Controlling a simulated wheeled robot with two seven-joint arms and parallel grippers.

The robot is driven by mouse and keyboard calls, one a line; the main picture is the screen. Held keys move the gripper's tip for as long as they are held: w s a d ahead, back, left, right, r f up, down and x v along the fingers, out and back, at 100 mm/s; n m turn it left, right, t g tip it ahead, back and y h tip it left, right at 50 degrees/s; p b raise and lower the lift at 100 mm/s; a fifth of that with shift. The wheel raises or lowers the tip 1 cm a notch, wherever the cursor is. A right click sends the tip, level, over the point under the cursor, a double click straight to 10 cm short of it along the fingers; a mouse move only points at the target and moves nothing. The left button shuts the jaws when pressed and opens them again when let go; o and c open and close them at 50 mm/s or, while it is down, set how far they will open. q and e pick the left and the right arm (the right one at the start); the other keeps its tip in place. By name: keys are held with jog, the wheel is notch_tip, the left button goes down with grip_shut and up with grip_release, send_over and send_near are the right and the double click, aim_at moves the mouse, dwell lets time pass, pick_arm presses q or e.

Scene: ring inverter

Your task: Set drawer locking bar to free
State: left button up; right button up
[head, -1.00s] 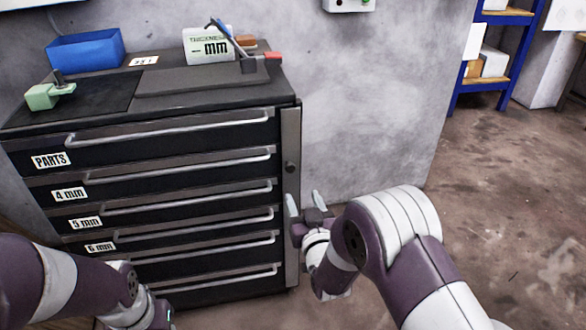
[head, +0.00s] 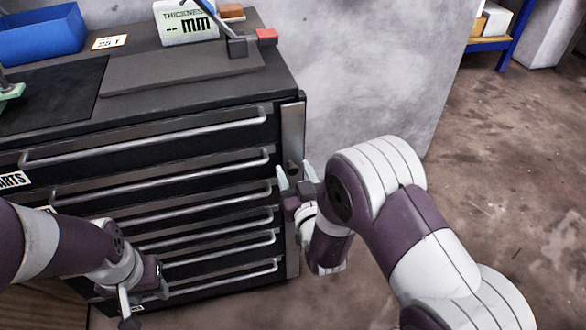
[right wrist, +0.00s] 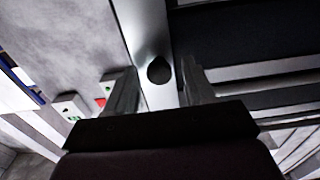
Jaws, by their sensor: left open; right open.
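The drawer locking bar (head: 293,128) is a grey vertical strip along the right front edge of the black drawer cabinet (head: 190,120). Its dark round knob (head: 293,167) also shows in the right wrist view (right wrist: 159,70). My right gripper (head: 295,173) is open. Its fingertips stand on either side of the knob in the picture, and nothing is held between them. Whether they touch the knob I cannot tell. My left gripper (head: 132,306) is open and empty, low in front of the lower drawers, partly hidden by its own wrist.
Long drawer handles (head: 150,140) stick out from the front. On the cabinet top are a blue bin (head: 40,38), a thickness display (head: 186,22) and a red-tipped tool (head: 266,36). Open floor (head: 500,190) lies to the right, with a blue shelf (head: 510,40) behind.

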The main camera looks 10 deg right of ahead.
grip_shut()
